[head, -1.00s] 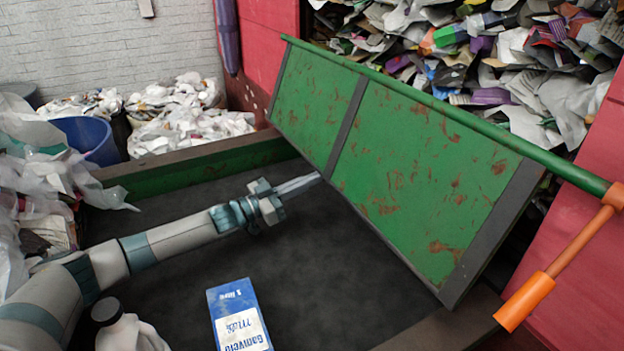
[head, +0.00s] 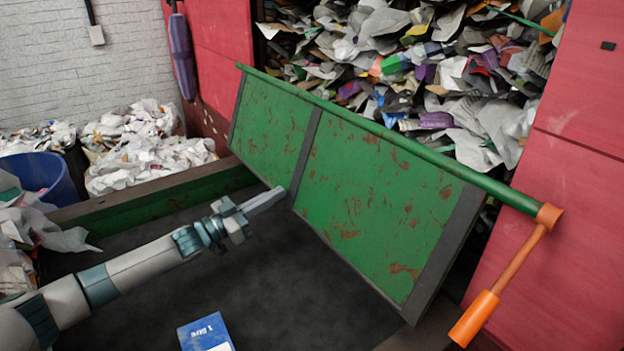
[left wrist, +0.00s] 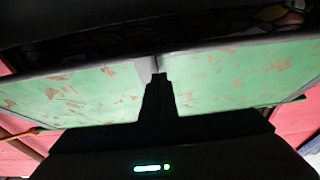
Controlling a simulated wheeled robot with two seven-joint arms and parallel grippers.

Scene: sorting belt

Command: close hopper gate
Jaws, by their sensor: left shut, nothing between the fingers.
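The hopper gate (head: 365,190) is a green, rust-spotted panel with dark bands. It hangs tilted from a green bar along its top, its lower edge out over the dark belt (head: 260,270). An orange lever (head: 498,285) is fixed to the bar's right end. My left gripper (head: 280,192) is shut and empty, its fingertips at the gate's lower edge near the middle band; I cannot tell if they touch. In the left wrist view the dark fingers (left wrist: 159,80) point at the gate (left wrist: 225,75) by that band. My right gripper is not in view.
Mixed waste paper (head: 400,60) fills the hopper opening behind the gate, between red walls (head: 570,190). A blue carton (head: 205,332) lies on the belt in front. A blue bin (head: 40,178) and paper heaps (head: 145,150) stand at left, beyond the green belt edge (head: 150,205).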

